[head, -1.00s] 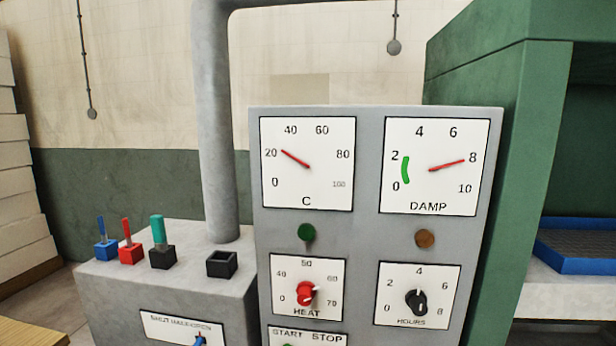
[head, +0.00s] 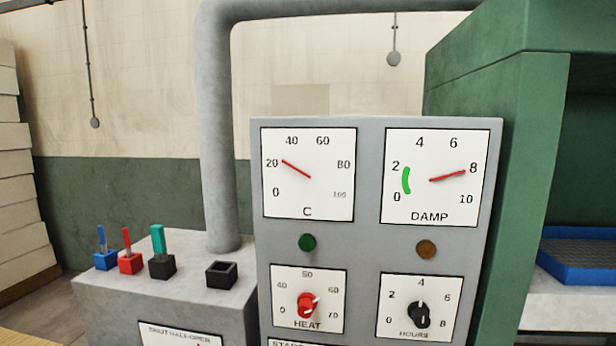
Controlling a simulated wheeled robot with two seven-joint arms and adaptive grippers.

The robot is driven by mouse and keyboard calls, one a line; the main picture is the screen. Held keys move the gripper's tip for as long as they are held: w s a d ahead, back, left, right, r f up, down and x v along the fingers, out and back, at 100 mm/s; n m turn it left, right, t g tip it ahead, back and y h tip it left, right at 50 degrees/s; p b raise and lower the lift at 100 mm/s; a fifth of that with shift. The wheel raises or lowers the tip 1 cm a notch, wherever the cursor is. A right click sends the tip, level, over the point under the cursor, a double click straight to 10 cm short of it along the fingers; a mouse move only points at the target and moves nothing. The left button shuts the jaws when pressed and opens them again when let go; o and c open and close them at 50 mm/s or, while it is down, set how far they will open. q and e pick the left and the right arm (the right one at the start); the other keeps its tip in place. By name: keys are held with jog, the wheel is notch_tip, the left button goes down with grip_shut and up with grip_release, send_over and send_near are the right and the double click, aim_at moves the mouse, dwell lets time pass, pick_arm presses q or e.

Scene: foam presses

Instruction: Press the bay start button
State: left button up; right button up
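The grey control panel (head: 371,180) stands in the middle of the head view. Its START/STOP label (head: 290,343) is cut off by the bottom edge, and the start button is not visible now. Above it are the red HEAT knob (head: 307,306) and the black HOURS knob (head: 419,315). A green round lamp or button (head: 307,242) and a brown one (head: 427,249) sit under the gauges. The C gauge (head: 308,173) needle points near 20, and the DAMP gauge (head: 437,176) needle near 8, away from its green band. Neither gripper is in view.
A grey box (head: 120,305) at left carries blue, red and teal tools in holders, an empty black socket (head: 222,275) and a partly cut-off label. A green cabinet (head: 500,170) with a blue tray (head: 580,258) stands at right.

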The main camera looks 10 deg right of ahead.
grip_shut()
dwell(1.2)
